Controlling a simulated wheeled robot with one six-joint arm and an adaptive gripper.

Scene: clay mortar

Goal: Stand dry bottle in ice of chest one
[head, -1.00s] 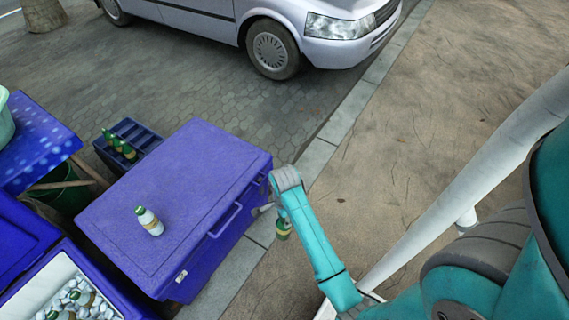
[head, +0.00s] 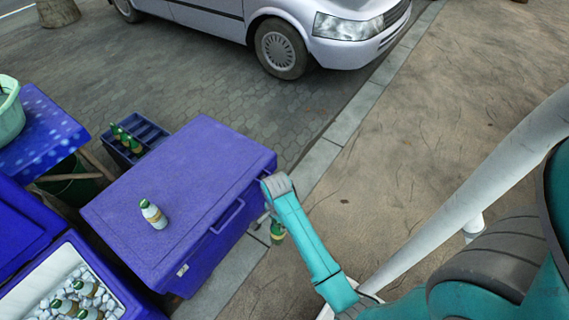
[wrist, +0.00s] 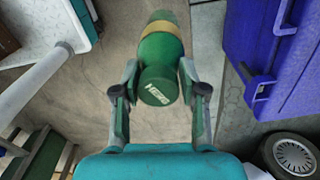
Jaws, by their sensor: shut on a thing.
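In the head view the held bottle (head: 277,232) hangs below my wrist, beside the right side of a closed blue chest (head: 180,175), partly hidden by my arm. An open blue chest (head: 133,299) at the lower left holds white ice (head: 62,284) with several bottles in it, cut off by the picture's edge. I cannot tell which chest is chest one.
A white bottle with a green cap (head: 153,214) stands on the closed chest's lid. A dark crate with green bottles (head: 132,143) and a blue table with a basin (head: 42,135) are behind. A silver car (head: 290,30) is parked beyond.

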